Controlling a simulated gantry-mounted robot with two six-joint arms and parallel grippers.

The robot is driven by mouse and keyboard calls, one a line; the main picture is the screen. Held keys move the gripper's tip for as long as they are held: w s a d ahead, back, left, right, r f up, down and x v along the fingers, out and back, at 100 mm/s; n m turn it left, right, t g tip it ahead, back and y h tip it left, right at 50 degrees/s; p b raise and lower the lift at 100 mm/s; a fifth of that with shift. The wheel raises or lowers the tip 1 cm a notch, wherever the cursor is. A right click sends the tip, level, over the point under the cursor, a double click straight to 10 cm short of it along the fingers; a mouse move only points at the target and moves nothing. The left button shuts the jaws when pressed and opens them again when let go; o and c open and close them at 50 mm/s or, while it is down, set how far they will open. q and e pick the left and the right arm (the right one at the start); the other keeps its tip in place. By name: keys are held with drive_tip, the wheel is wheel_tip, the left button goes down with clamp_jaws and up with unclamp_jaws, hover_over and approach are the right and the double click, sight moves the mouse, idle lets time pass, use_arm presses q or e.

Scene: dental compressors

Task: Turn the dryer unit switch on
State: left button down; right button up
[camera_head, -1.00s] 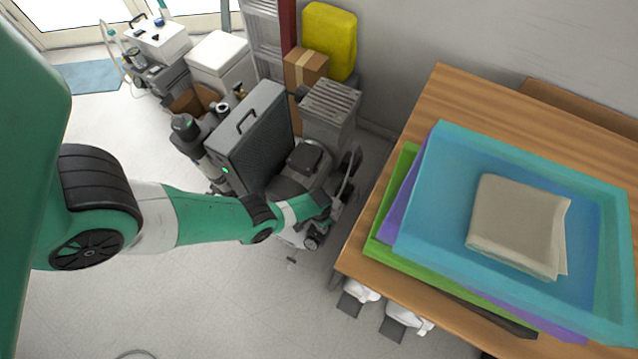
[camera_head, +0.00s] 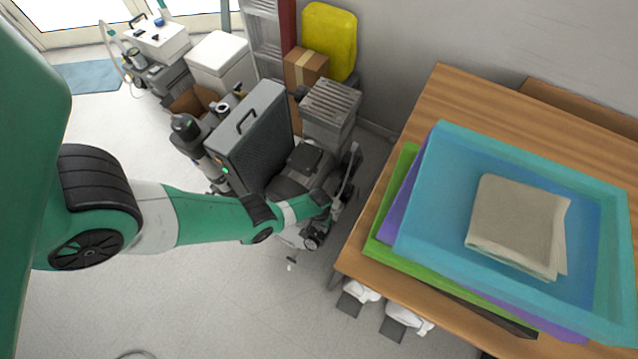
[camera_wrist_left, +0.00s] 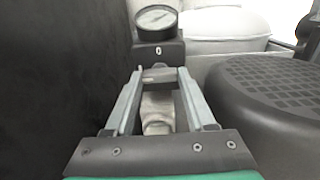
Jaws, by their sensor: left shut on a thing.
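In the left wrist view, a small grey switch piece (camera_wrist_left: 158,74) sits just below a dark box with a white 0 mark (camera_wrist_left: 158,50). My left gripper (camera_wrist_left: 159,77) has its two fingers on either side of this piece and is shut on it. A round pressure gauge (camera_wrist_left: 157,19) stands above the dark box. In the head view, my left arm reaches from the left to the compressor unit (camera_head: 305,158), beside a tall dark cabinet with a handle (camera_head: 262,135). The fingertips and switch cannot be made out there. My right gripper is not in view.
A dark wall (camera_wrist_left: 60,80) stands close left of the fingers, and a black ribbed cover (camera_wrist_left: 275,95) close right. A wooden table (camera_head: 455,100) with stacked trays (camera_head: 420,230) stands right of the compressor. The floor (camera_head: 200,310) in front is mostly clear.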

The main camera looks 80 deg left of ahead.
sight(319, 226)
use_arm(q)
drive_tip(key=shift+c, duration=1.2)
unclamp_jaws()
wheel_tip(319, 226, up, 12)
drive_tip(key=p, duration=1.1)
drive_tip(key=shift+f+p, duration=0.25)
drive_tip(key=shift+p, duration=0.05)
